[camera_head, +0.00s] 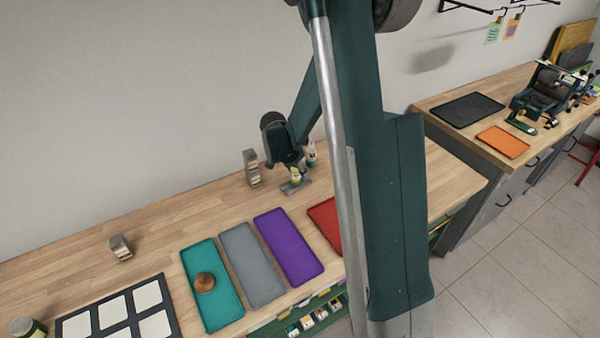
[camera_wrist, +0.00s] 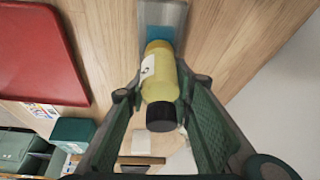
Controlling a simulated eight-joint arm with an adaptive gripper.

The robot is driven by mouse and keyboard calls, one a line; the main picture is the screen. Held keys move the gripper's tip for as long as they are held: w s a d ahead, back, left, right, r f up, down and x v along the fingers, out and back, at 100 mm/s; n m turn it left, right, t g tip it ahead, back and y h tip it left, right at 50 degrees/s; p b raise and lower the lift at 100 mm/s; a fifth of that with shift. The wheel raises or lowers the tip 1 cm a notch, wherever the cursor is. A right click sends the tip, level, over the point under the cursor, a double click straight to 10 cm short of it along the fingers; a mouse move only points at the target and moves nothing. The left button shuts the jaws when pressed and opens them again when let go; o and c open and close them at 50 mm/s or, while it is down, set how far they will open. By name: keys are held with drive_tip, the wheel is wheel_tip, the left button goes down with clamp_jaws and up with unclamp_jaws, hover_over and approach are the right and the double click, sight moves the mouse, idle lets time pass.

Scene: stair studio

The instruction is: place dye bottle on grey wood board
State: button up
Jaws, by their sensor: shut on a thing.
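The dye bottle (camera_wrist: 160,88) is yellow with a black cap and a pale label, seen in the wrist view. My gripper (camera_wrist: 160,105) is shut on it, with a finger on each side. In the head view my gripper (camera_head: 292,168) is at the back of the bench, with the small yellowish bottle (camera_head: 296,175) at its tips. The grey wood board (camera_head: 252,265) lies bare on the bench, nearer the front, between a teal and a purple board. It does not show in the wrist view.
The teal board (camera_head: 212,300) carries a round brown object (camera_head: 204,282). The purple board (camera_head: 288,245) is empty; my arm partly hides the red board (camera_head: 325,222). A small grey tray (camera_head: 296,188) is by my gripper, with a whitish bottle (camera_head: 311,155) and a block (camera_head: 251,167) nearby.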

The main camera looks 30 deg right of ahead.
drive_tip(key=shift+f, duration=0.15)
drive_tip(key=o, duration=1)
drive_tip(key=shift+c, duration=0.2)
drive_tip(key=shift+r, duration=0.2)
drive_tip(key=p+v, duration=0.1)
drive_tip(key=v, duration=1.1)
